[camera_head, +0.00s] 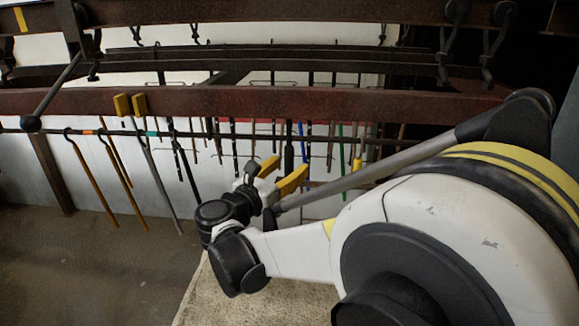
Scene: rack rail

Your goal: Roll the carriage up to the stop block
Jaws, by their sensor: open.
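My gripper (281,173) is near the middle of the view, with two yellow fingers apart and nothing seen between them. It is in front of the hanging rods and below the long brown rail (300,104). A dark bracket with a slanted lever (60,88) ending in a black ball knob hangs at the upper left; it may be the carriage, but I cannot be sure. Two small yellow blocks (131,105) sit at the brown rail, left of and above my gripper. I cannot tell whether either is the stop block. My gripper touches neither the lever nor the blocks.
Several rods and tools (160,180) hang from a thin dark bar below the brown rail. A higher beam (260,14) carries roller hangers (456,12) at the right. A pale slab (215,295) lies below my gripper. The floor (80,270) at lower left is clear.

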